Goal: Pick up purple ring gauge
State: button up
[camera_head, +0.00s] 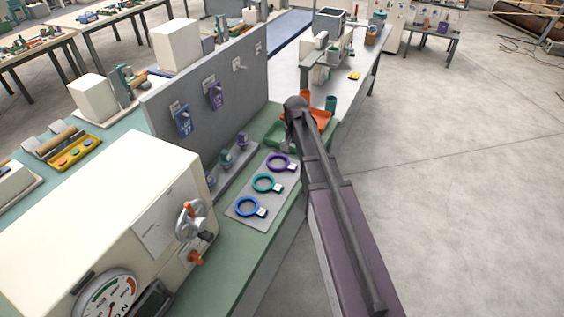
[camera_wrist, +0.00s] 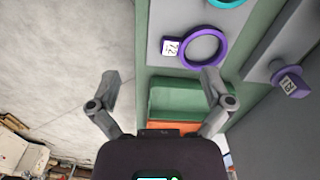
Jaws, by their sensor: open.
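The purple ring gauge (camera_head: 279,163) lies flat on a grey board (camera_head: 243,211) on the green bench, the farthest of three rings, with a white label tab on its right. In the wrist view the purple ring (camera_wrist: 184,50) is near the top, with its tab marked 72. My gripper (camera_wrist: 160,85) is open and empty, its two fingers spread wide. The ring lies beyond the fingertips, nearer the right finger, and I see no grip on it. In the head view my arm reaches over the bench edge just past the ring, and the fingers are mostly hidden.
A teal ring (camera_head: 264,184) and a blue ring (camera_head: 248,207) lie on the same board. A green tray (camera_head: 276,132) and an orange tray (camera_head: 320,117) sit beyond it. A grey upright panel (camera_head: 222,85) and a white machine (camera_head: 110,215) stand left.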

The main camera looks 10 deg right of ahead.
jog(key=w+m, duration=0.2)
jog(key=w, duration=0.4)
jog(key=shift+w+d, duration=0.2)
jog(key=shift+w, duration=0.15)
jog(key=shift+f, duration=0.1)
jog(key=b, duration=0.9)
send_over(291, 166)
notch_tip(291, 166, down, 8)
jog(key=shift+f, duration=0.2)
jog(key=shift+f, duration=0.15)
notch_tip(291, 166, down, 5)
jog(key=b, duration=0.5)
jog(key=shift+w, duration=0.1)
dwell(0.5)
jog(key=c, duration=1.3)
